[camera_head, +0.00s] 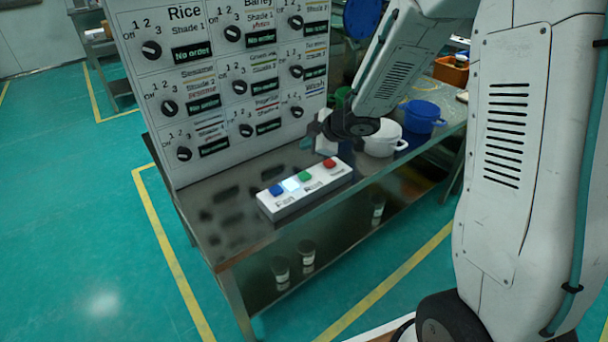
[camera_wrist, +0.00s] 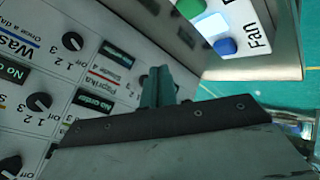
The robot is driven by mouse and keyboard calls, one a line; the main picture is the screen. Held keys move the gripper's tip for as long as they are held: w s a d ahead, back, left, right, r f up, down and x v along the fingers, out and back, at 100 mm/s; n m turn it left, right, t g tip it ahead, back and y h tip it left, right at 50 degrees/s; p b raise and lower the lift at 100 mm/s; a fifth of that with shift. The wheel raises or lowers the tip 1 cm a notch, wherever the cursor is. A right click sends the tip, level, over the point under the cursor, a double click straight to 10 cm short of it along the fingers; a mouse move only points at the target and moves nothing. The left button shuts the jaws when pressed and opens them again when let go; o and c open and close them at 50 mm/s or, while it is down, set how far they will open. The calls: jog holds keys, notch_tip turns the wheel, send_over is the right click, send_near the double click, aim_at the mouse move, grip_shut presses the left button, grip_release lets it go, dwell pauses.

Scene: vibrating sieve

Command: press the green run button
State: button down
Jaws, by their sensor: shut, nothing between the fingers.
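The green button (camera_head: 305,176) sits on a white button box (camera_head: 312,195) on the metal table, between a pale square (camera_head: 291,184) and a red button (camera_head: 330,163). A blue button (camera_head: 276,189) is at the box's left end. In the wrist view the green button (camera_wrist: 189,8) is at the top edge, partly cut off, with the blue button (camera_wrist: 226,46) beside the "Fan" label. My gripper (camera_head: 308,143) is behind and above the box in the head view, apart from the buttons. Its teal fingers (camera_wrist: 156,86) are together and empty in the wrist view.
A large panel (camera_head: 228,80) with several dials and displays stands at the table's back. A white pot (camera_head: 383,139) and a blue pot (camera_head: 424,117) stand to the right of the box. Several jars (camera_head: 281,268) are on the lower shelf. The tabletop (camera_head: 225,235) left of the box is clear.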

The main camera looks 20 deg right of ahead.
aim_at(307, 176)
notch_tip(307, 176, down, 7)
jog(key=shift+f, duration=0.2)
jog(key=shift+f, duration=0.1)
dwell(2.1)
jog(key=shift+f, duration=0.3)
jog(key=shift+f, duration=0.45)
dwell(0.7)
jog(key=shift+r, duration=0.9)
jog(key=shift+r, duration=0.1)
jog(key=shift+r, duration=2.4)
